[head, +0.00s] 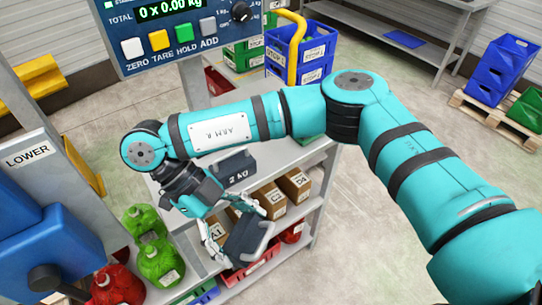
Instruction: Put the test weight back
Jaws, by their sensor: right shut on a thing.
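My right gripper (243,228) hangs from the turquoise arm at the lower middle of the head view. It is shut on a dark grey block with a raised bar, which looks like the test weight (246,243). The weight is tilted and is seen in front of the lower shelf. A dark block marked "2 KG" (236,167) is on the upper shelf, behind the gripper and partly hidden by my arm. I cannot tell whether it is a holder or another weight. My left gripper is out of view.
The scale panel (185,30) reads 0 x 0.00 kg. Brown boxes (293,183) stand on the shelf rack beside the weight. Green jugs (160,262) and a red jug (118,287) stand at lower left. Blue crates (305,50) are behind.

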